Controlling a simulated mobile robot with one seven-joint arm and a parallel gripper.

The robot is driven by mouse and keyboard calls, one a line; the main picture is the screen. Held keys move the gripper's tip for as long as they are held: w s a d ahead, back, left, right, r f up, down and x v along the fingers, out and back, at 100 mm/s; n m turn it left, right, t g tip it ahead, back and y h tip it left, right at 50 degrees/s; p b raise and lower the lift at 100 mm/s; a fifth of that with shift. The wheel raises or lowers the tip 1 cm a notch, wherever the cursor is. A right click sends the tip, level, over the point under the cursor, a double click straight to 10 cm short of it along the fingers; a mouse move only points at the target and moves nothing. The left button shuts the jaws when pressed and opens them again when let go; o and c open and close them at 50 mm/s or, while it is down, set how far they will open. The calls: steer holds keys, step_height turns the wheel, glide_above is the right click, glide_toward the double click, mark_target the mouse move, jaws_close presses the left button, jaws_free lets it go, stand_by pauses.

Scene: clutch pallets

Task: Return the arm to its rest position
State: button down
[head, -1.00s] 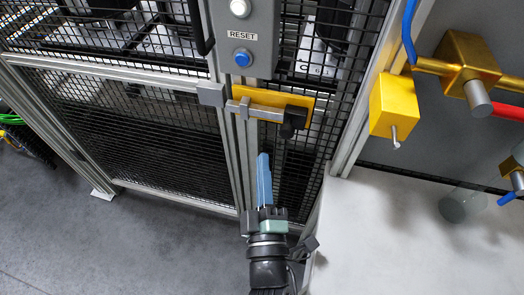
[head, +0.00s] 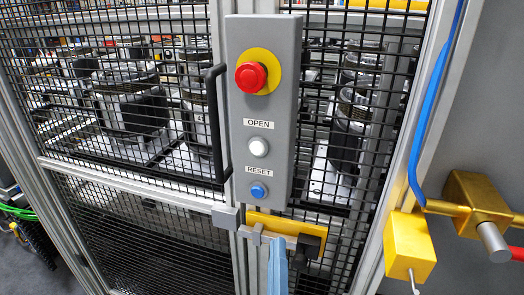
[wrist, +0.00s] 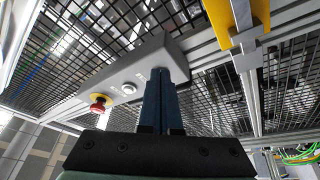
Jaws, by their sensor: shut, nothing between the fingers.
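My gripper (head: 277,262) shows at the bottom edge of the head view as blue fingers pointing up. In the wrist view its dark blue fingers (wrist: 160,85) stand side by side, shut with nothing between them. The fingertips overlap the lower part of the yellow latch plate (head: 262,222) in the head view; whether they touch it I cannot tell. The rest of my arm is below the frame.
A grey control box (head: 262,192) with a red emergency button (head: 251,77), white OPEN button (head: 258,147) and blue RESET button (head: 258,190) is on the mesh fence. A black handle (head: 214,125) is beside it. A yellow block (head: 410,246) and brass fitting (head: 465,202) are at right.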

step_height(320, 180, up, 22)
steer(key=w+m+t+p, duration=0.1)
steer(key=m+t, duration=0.2)
steer(key=m, duration=0.2)
steer(key=s+a+r+m+t, duration=0.1)
steer(key=s+r, duration=0.2)
steer(key=r, duration=0.3)
steer(key=s+a+r+m+t, duration=0.1)
steer(key=s+r+m, duration=0.1)
steer(key=r, duration=0.5)
steer(key=s+r+m+t+y+p, duration=0.1)
steer(key=s+r+m, duration=0.1)
steer(key=s+r, duration=0.2)
step_height(320, 180, up, 3)
steer(key=shift+s+a+f, duration=0.1)
steer(key=shift+s+a, duration=0.05)
steer(key=shift+a, duration=0.25)
